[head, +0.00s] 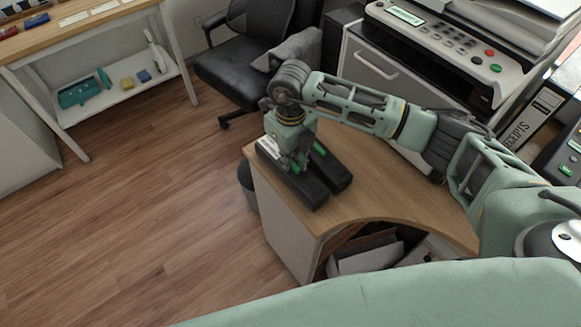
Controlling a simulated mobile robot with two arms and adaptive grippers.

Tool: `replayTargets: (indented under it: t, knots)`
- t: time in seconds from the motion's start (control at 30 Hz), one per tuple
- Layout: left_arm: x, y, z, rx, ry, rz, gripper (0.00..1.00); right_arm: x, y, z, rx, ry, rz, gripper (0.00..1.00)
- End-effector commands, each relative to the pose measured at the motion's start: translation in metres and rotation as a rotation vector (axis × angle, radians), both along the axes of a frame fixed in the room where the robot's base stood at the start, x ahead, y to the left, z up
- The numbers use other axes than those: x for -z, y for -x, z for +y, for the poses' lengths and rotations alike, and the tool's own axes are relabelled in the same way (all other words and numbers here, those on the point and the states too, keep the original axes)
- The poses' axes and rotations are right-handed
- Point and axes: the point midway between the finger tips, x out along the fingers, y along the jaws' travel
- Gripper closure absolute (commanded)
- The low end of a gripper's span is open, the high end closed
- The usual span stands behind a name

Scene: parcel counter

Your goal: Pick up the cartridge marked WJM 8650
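Two dark cartridges lie side by side at the left end of the wooden counter. The left cartridge (312,194) has a pale label partly showing and a green patch. The right cartridge (340,180) has a green patch near its far part. Their markings are too small to read, so I cannot tell which is WJM 8650. My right gripper (297,164) points down over the left cartridge and covers part of both. Its fingertips are hard to make out, and I cannot tell whether they touch or grip a cartridge. My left gripper is out of view.
A printer (450,45) stands at the back right on a grey cabinet (375,65). A RECEIPTS binder (530,117) is at the right. A black chair (245,60) is behind the counter (385,190). A shelf table (75,35) stands at the upper left. The floor at left is clear.

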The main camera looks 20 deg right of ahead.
Motion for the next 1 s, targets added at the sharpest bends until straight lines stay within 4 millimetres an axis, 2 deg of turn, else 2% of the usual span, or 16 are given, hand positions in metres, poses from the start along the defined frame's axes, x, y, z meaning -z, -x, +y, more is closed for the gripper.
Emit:
replayTargets:
  t: [0.2,0.4,1.0]
  knots:
    - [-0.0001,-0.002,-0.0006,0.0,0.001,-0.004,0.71,0.001,-0.0003,0.0007,-0.001,-0.001,-0.001,0.84]
    - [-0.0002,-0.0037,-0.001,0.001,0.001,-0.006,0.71,0.0007,-0.0004,0.0007,-0.001,-0.002,-0.001,1.0]
    - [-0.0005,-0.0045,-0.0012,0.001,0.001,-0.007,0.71,-0.001,-0.0013,0.0011,-0.001,-0.003,-0.004,1.0]
